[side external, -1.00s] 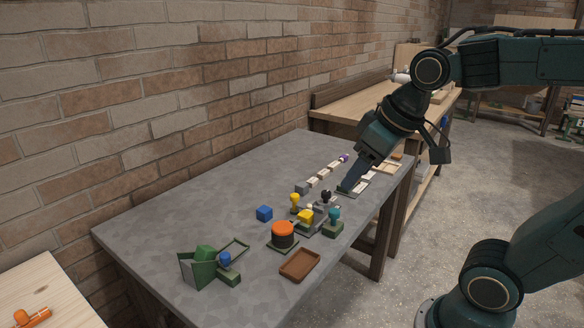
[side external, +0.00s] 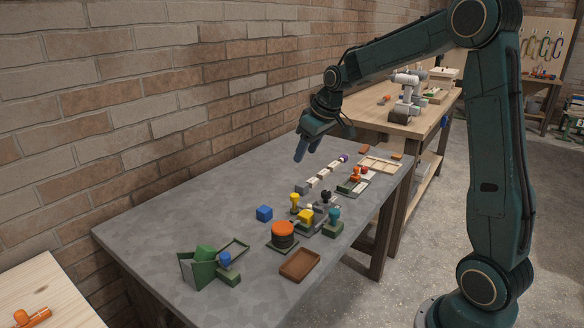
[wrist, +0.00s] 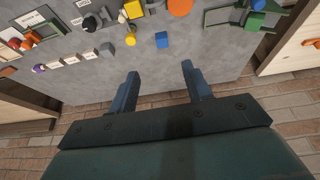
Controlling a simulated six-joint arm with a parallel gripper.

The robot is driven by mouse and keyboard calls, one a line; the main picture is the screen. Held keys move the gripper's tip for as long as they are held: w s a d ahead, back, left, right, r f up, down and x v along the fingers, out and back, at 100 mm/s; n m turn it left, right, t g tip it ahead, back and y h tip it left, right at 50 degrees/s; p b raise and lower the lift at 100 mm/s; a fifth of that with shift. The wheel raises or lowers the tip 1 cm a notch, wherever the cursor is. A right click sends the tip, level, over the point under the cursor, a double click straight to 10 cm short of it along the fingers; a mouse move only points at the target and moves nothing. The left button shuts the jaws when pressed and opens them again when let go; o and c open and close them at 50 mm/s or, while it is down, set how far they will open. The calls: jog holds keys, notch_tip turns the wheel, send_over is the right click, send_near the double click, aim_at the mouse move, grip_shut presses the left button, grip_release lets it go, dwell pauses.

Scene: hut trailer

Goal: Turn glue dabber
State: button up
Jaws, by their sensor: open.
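My gripper (side external: 306,150) is open and empty, raised over the wall side of the grey table; its two fingers (wrist: 160,71) are apart in the wrist view. I cannot tell for sure which piece is the glue dabber. Several knobbed pieces stand on the table. A yellow one (side external: 295,202) stands upright, and also shows in the wrist view (wrist: 130,39). A black-knobbed piece (side external: 326,197), a teal-knobbed one (side external: 335,215) and a blue-knobbed one (side external: 226,260) stand apart. A red-orange piece (side external: 355,175) sits on a green base at the right.
A blue cube (side external: 264,213), an orange-topped dark pot (side external: 282,235), a brown tray (side external: 299,266) and a green holder (side external: 199,268) lie toward the front. A row of pale blocks (side external: 318,178) runs near my gripper. The table's wall side is clear.

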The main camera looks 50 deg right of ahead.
send_near(295, 195)
jog(key=v, duration=0.5)
jog(key=shift+d+r, duration=0.1)
jog(key=shift+w, duration=0.15)
jog(key=x, duration=1.3)
jog(key=shift+f, duration=0.35)
grip_shut()
